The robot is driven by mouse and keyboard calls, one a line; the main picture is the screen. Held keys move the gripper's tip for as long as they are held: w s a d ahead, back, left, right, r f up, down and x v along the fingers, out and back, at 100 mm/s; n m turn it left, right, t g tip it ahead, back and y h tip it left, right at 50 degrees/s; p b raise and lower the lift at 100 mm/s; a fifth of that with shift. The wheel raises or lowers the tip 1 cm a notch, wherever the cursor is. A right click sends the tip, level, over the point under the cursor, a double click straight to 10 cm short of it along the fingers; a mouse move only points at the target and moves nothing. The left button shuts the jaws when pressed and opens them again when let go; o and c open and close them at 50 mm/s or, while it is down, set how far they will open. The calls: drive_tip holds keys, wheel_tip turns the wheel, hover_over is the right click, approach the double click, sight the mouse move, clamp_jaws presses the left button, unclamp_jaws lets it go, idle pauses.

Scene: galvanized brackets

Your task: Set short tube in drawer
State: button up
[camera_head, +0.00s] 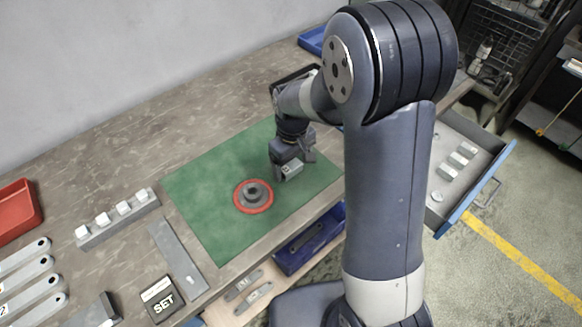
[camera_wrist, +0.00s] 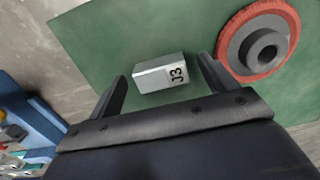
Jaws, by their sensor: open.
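A short silver-grey piece of rectangular section marked J3 (camera_wrist: 152,76), apparently the short tube, lies on the green mat (camera_head: 210,180). In the head view it shows as a light block (camera_head: 291,171) below my gripper (camera_head: 294,162). My gripper (camera_wrist: 164,72) is open, with its fingertips on the left and right of the piece in the wrist view; I cannot tell whether they touch it. An open drawer (camera_head: 438,196) with a blue front sticks out at the right. Several small light blocks lie inside it; my arm hides its left part.
A dark round hub on a red ring (camera_head: 268,207) sits on the mat near my gripper. A dark blue bin (camera_head: 290,263) is below the bench edge. A block row (camera_head: 118,218), flat bars and a SET box (camera_head: 160,298) fill the left.

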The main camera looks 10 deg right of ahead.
drive_tip(key=shift+f, duration=0.35)
drive_tip(key=shift+c, duration=0.2)
drive_tip(key=c, duration=1.1)
drive_tip(key=shift+r, duration=0.15)
